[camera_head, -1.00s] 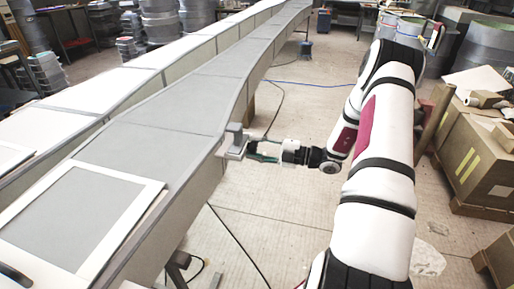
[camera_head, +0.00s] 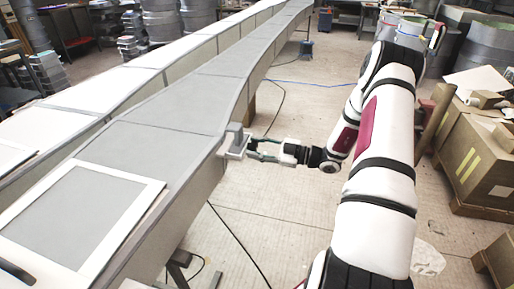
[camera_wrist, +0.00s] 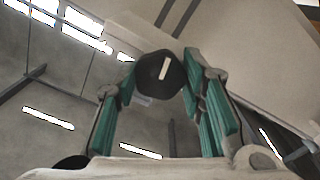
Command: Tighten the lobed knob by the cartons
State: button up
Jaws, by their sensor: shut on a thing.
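The lobed knob (camera_wrist: 160,80) is dark with a pale bar mark on its face, and shows in the wrist view between my two teal-padded fingers. My gripper (camera_wrist: 158,84) is shut on it, one finger on each side. In the head view my gripper (camera_head: 252,147) reaches left to a grey fixture (camera_head: 235,139) on the right edge of the long grey mould (camera_head: 160,148). The knob is too small to make out clearly in the head view.
Brown cartons (camera_head: 478,160) stand on the floor at the right, beyond my arm. A white frame with a grey panel (camera_head: 75,215) lies on the mould at the near left. Dark cables (camera_head: 240,243) run over the floor. The floor between mould and cartons is mostly clear.

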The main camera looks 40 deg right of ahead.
jog(key=shift+s+f, duration=0.1)
dwell(0.3)
jog(key=o, duration=1.1)
jog(key=shift+o, duration=0.2)
jog(key=shift+d, duration=0.1)
jog(key=v, duration=1.1)
jog(key=shift+s+d, duration=0.25)
jog(key=shift+s, duration=0.1)
